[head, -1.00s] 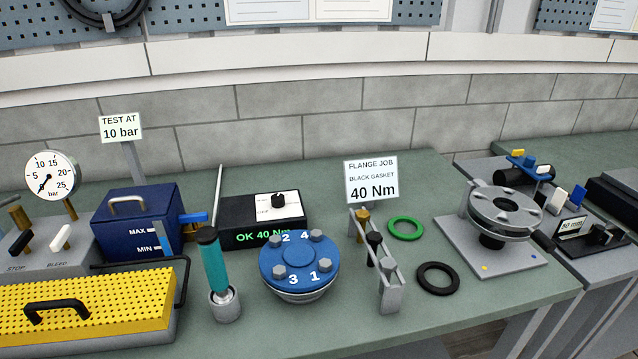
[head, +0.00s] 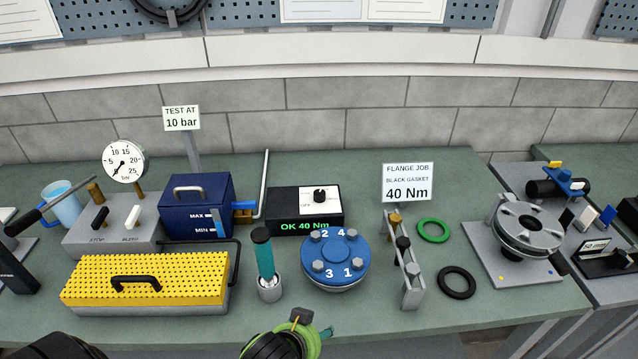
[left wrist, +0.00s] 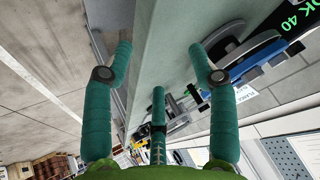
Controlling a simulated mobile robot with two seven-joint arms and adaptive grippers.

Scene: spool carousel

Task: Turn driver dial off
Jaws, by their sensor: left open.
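The driver box (head: 283,223) is black, with a white panel and a small black dial (head: 319,196) on it. Its green display reads "OK 40 Nm". It stands behind the blue flange (head: 335,259) with numbered bolts. In the left wrist view part of the driver box display (left wrist: 294,22) shows at the top right, reading "OK 40". My left gripper (left wrist: 158,55) is open and empty, its teal fingers spread wide. My right gripper is not seen.
A teal-handled tool (head: 265,262) stands in a cup before the driver box. A bolt rack (head: 409,270) and sign (head: 407,183) stand right of the flange. A blue tank (head: 196,207) and a yellow perforated tray (head: 200,284) stand left. Green (head: 433,230) and black gaskets (head: 456,283) lie right.

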